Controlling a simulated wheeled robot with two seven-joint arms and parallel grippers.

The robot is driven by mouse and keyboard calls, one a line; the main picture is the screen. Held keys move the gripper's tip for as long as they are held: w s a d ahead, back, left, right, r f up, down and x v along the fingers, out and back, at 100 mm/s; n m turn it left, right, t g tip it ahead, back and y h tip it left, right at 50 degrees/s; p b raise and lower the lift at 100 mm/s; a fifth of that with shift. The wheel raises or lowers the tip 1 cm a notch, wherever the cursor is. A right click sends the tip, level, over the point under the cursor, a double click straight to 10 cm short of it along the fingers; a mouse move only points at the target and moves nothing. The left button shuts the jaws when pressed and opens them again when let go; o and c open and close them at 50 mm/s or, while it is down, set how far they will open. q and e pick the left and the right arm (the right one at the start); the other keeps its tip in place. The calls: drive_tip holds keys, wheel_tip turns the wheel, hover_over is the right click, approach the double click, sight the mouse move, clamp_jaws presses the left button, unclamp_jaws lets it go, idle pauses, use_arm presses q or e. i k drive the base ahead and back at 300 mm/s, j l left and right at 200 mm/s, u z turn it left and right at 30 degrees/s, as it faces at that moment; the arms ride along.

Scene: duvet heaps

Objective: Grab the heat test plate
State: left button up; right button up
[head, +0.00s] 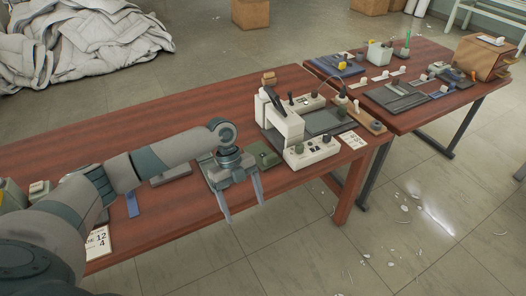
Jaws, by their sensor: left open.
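My left gripper (245,212) hangs over the front edge of the near table, fingers pointing down, spread apart and empty. A flat grey plate-like piece (170,176) lies on the table, partly behind my left arm. A grey-green flat unit (212,180) lies right behind the gripper and is partly hidden by it. A dark grey plate (324,121) lies beside the white press-like device. I cannot tell which of these is the heat test plate. My right gripper is not in view.
The near table (215,105) holds a white press-like device (286,122), a green box (263,155), a blue strip (132,204) and a number card (97,243). A second table (408,122) with trays stands at right. A duvet heap (80,45) and scraps lie on the floor.

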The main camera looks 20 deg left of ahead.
sight(265, 159)
drive_tip(key=i+j, duration=0.45)
drive_tip(key=i, duration=0.15)
drive_tip(key=i+j, duration=0.45)
drive_tip(key=i, duration=0.15)
